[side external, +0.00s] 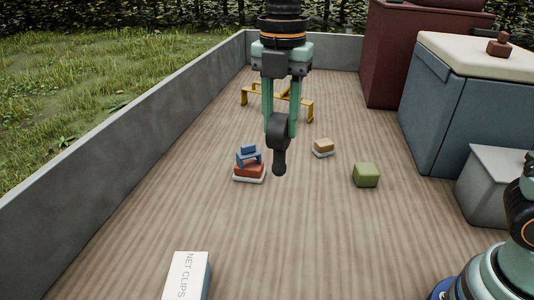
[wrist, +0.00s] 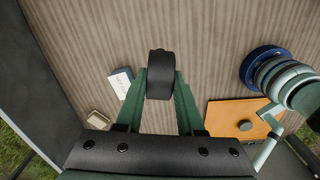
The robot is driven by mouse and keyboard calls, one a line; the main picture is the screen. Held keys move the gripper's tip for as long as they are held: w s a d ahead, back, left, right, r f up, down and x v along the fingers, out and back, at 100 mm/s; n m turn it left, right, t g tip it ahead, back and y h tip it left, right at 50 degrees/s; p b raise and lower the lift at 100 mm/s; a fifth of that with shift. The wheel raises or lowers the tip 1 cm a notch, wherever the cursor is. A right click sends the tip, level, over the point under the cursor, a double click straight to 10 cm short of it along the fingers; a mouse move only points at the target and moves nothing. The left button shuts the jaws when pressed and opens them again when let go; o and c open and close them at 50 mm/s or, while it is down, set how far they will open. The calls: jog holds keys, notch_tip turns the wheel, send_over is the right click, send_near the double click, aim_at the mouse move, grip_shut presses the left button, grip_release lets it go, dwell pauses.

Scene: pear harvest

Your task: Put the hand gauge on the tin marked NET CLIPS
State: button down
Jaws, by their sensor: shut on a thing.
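My gripper (side external: 281,132) is shut on a black hand gauge with a round head and a short handle (side external: 279,158). It holds the gauge above the wooden deck, the handle hanging down in the side view. In the wrist view the black gauge (wrist: 160,72) sits between the green fingertips (wrist: 160,84). The tin marked NET CLIPS (side external: 188,272) has a white top and blue-grey side. It stands at the bottom of the side view, apart from the gauge, its near end cut off. A pale box with lettering, apparently this tin (wrist: 121,82), shows left of the fingers in the wrist view.
A blue and red stack (side external: 249,168), a small tan block (side external: 323,146), a green block (side external: 366,175) and a yellow stand (side external: 250,97) are on the deck. A blue chest (side external: 430,110) and grey box (side external: 490,185) line the right. Deck around the tin is clear.

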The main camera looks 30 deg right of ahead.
jog(key=s+a+r+n, duration=0.1)
jog(key=a+r, duration=0.2)
jog(key=a, duration=0.6)
jog(key=s+a+r+n, duration=0.1)
jog(key=s+a+r, duration=0.15)
jog(key=a, duration=0.75)
notch_tip(320, 180, down, 20)
jog(key=shift+w+d+r, duration=0.15)
jog(key=shift+w+r, duration=0.05)
jog(key=shift+w, duration=0.2)
jog(key=shift+f, duration=0.15)
jog(key=c, duration=0.5)
grip_release()
